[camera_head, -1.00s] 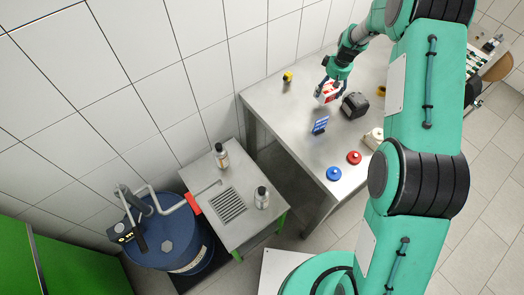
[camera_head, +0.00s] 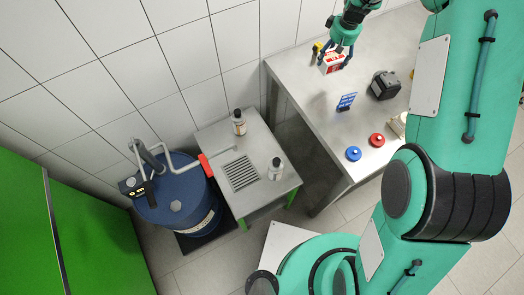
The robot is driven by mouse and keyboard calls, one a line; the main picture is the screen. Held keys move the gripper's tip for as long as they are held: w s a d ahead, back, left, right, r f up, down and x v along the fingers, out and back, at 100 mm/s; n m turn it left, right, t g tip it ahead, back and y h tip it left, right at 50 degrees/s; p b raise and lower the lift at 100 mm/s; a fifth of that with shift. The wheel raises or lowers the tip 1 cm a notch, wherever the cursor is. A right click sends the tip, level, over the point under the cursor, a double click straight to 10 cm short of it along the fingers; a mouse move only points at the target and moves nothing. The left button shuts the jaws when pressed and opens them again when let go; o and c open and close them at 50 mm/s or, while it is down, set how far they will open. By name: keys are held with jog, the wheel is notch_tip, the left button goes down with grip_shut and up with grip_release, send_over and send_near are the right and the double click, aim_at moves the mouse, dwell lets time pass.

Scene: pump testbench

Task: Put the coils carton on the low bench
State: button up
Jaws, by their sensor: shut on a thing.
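The coils carton (camera_head: 333,64) is a small white and red box. My gripper (camera_head: 334,52) is shut on it from above, over the back part of the tall steel table (camera_head: 300,82). Whether the carton touches the table is hard to tell. The low bench (camera_head: 215,139) is the smaller, lower steel bench to the left, with green legs and a dark grille in its top. It is apart from my gripper.
Two bottles, one at the back (camera_head: 239,124) and one at the right (camera_head: 276,170), stand on the low bench. A blue drum (camera_head: 180,205) with a pump is at its left. A blue rack (camera_head: 346,101), a black device (camera_head: 385,86), and blue (camera_head: 353,153) and red (camera_head: 376,140) knobs sit on the table.

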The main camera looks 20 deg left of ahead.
jog(key=s+a+f+n+b, duration=0.1)
jog(key=s+a+b, duration=0.8)
jog(key=s+a, duration=1.4)
jog(key=shift+s+b, duration=0.4)
jog(key=shift+s, duration=0.8)
notch_tip(320, 180, down, 26)
jog(key=shift+w+f, duration=0.1)
jog(key=shift+f, duration=0.75)
jog(key=shift+f+b, duration=0.45)
jog(key=shift+f, duration=2.65)
jog(key=shift+f, duration=0.1)
jog(key=shift+f+b, duration=0.4)
jog(key=shift+f, duration=1.35)
